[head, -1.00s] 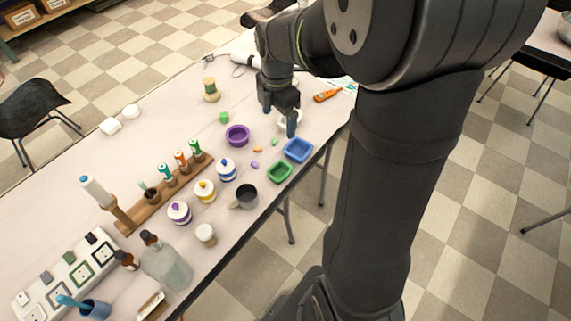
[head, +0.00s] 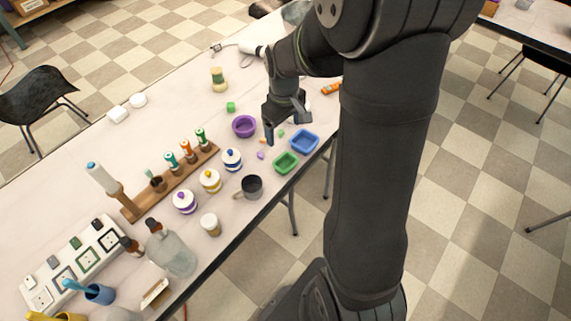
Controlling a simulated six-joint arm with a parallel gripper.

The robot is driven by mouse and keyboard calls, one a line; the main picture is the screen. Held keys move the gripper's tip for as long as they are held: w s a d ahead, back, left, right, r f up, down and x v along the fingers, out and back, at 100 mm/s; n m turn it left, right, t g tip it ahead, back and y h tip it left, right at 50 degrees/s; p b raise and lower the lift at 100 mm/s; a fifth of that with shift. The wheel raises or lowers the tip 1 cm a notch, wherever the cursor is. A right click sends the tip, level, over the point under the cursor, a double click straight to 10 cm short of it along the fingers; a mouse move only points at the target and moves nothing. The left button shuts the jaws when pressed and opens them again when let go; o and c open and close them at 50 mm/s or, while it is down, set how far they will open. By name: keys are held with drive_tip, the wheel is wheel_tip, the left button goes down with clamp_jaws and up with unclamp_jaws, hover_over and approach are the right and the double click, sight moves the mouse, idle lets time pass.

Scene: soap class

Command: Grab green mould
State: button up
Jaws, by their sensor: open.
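The green mould (head: 285,163) is a small, shallow, rounded-square tray near the table's front edge. It looks empty. A similar blue mould (head: 304,142) sits just behind and to its right. My gripper (head: 285,130) is open and empty, with its fingers pointing down. In the picture it is just above the green mould, between the purple bowl (head: 244,126) and the blue mould. It is apart from the green mould. Its exact height over the table is hard to tell.
Small coloured pieces, including a purple one (head: 261,155), lie under and beside the gripper. An orange tool (head: 331,88) lies behind. The table's front edge is close.

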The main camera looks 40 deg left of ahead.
hover_over(285, 167)
wheel_tip(285, 167, down, 10)
drive_tip(key=shift+s+f, duration=0.1)
drive_tip(key=shift+s, duration=0.05)
drive_tip(key=shift+w+f, duration=0.2)
drive_tip(key=shift+f, duration=2.5)
drive_tip(key=c, duration=0.8)
drive_tip(key=shift+r, duration=0.1)
